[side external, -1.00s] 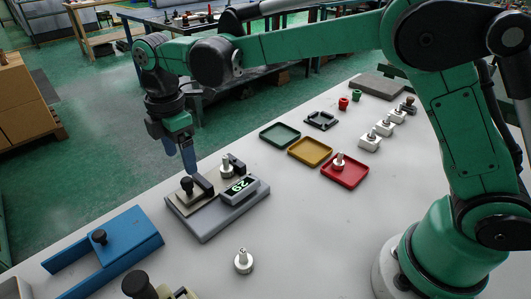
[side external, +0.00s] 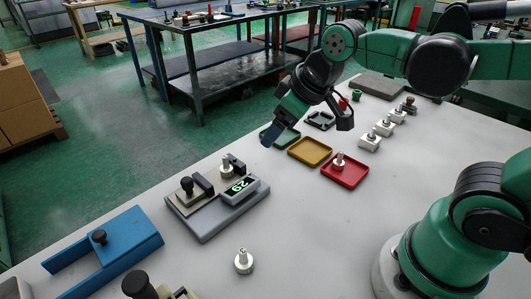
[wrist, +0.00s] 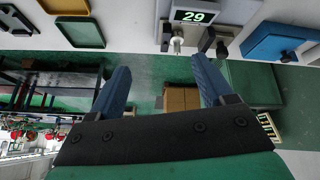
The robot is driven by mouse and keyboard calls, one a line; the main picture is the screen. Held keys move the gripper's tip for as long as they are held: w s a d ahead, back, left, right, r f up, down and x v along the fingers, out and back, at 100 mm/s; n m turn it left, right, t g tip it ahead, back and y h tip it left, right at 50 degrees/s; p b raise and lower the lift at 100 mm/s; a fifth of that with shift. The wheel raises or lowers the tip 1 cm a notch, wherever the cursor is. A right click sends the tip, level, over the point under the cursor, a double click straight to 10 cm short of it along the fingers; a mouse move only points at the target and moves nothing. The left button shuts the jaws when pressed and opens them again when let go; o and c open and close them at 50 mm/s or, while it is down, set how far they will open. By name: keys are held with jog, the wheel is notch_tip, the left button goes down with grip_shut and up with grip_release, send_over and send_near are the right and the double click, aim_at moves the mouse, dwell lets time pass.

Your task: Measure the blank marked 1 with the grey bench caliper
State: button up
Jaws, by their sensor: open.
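The grey bench caliper (side external: 205,222) stands on the table, and its display (side external: 240,188) reads 29. A metal blank (side external: 226,170) stands upright between the caliper's dark jaws; it also shows in the wrist view (wrist: 178,45). Another blank (side external: 243,263) stands on the bare table in front of the caliper. A third blank (side external: 338,164) stands in the red tray. I cannot read a mark on any of them. My gripper (wrist: 162,78) is open and empty. In the side view it is right of the caliper, in front of the green tray (side external: 270,140), with its fingers tilted down-left.
A yellow tray (side external: 309,163) and the red tray (side external: 359,181) lie right of the caliper. Several pieces stand on white blocks (side external: 370,144) further right. A blue fork-shaped frame (side external: 130,260) lies at left.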

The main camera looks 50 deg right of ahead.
jog(key=s+d+f+m, duration=0.1)
jog(key=s+m+t, duration=0.1)
jog(key=m, duration=0.1)
jog(key=shift+s+d+f, duration=0.2)
jog(key=shift+d+f, duration=0.15)
jog(key=shift+f, duration=0.05)
